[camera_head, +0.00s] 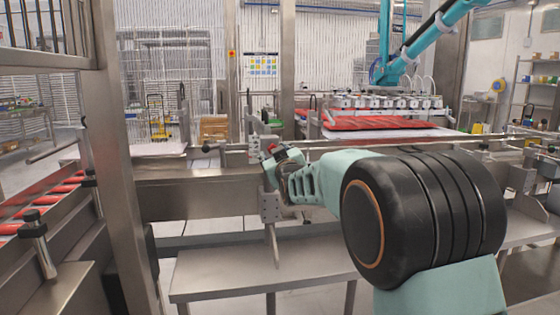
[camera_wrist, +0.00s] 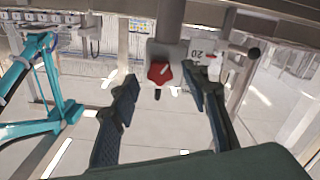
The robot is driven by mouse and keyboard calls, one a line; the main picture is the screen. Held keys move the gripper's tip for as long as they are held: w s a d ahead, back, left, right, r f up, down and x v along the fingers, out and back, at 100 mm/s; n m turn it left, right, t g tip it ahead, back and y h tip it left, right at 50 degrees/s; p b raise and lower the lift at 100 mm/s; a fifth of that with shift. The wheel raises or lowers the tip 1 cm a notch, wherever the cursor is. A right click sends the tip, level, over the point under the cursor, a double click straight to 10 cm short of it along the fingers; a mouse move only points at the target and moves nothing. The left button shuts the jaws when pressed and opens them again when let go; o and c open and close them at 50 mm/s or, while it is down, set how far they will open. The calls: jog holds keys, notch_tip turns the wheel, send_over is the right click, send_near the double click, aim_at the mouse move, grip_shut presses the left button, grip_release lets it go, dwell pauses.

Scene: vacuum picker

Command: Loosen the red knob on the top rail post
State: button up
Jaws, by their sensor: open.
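The red knob (camera_wrist: 159,72) is star-shaped and sits on a grey clamp block (camera_wrist: 168,52) on the rail post in the wrist view. A small part of the red knob (camera_head: 271,148) also shows by the gripper in the head view. My gripper (camera_wrist: 160,88) is open, with one dark finger on each side of the knob and clear gaps between. The fingers do not appear to touch it. In the head view my gripper (camera_head: 283,160) is at the top of the metal post (camera_head: 269,212), and my arm hides part of the rail behind it.
A thin horizontal rail (camera_head: 340,145) runs across behind my arm. A steel table (camera_head: 215,277) stands below. A teal picker arm (camera_head: 425,38) with a row of suction cups hangs over red items (camera_head: 380,124) at the back.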

jog(key=v, duration=1)
